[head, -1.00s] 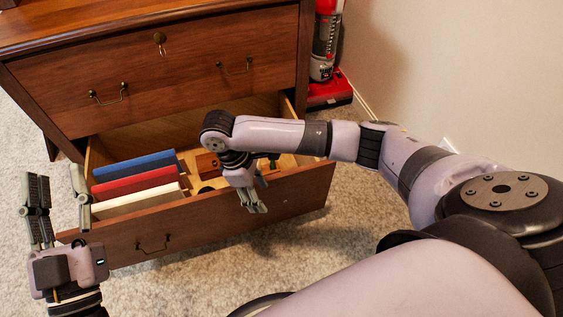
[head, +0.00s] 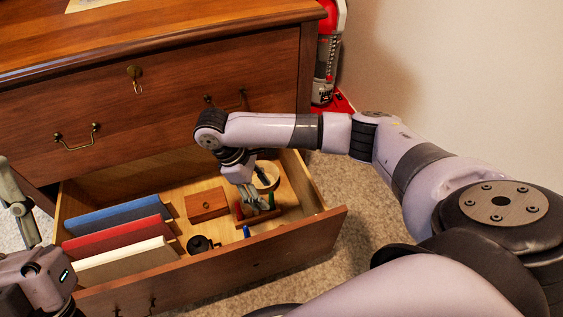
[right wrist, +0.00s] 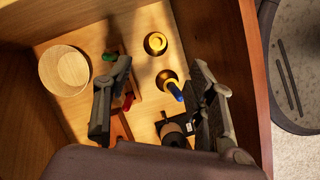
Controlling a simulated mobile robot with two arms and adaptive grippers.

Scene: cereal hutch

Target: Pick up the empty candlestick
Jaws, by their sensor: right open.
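The empty candlestick (right wrist: 155,43) is a small round brass piece seen from above in the right wrist view, standing on the drawer floor. A second brass candlestick (right wrist: 168,78) close to it holds a blue candle, whose blue tip (head: 246,231) shows in the head view. I cannot make out the empty one in the head view. My right gripper (right wrist: 161,64) is open and empty above the drawer; its fingers lie either side of the blue-candle stick, with the empty one just beyond. It also shows in the head view (head: 258,208). My left gripper is partly cut off at the left edge.
The open drawer (head: 230,265) holds books (head: 120,238), a wooden box (head: 207,205), a dark pot-like object (head: 200,244), a wooden bowl (head: 266,177) and a small rack with red and green pieces. The drawer front stands close to the candlesticks. A red vacuum (head: 330,60) stands behind.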

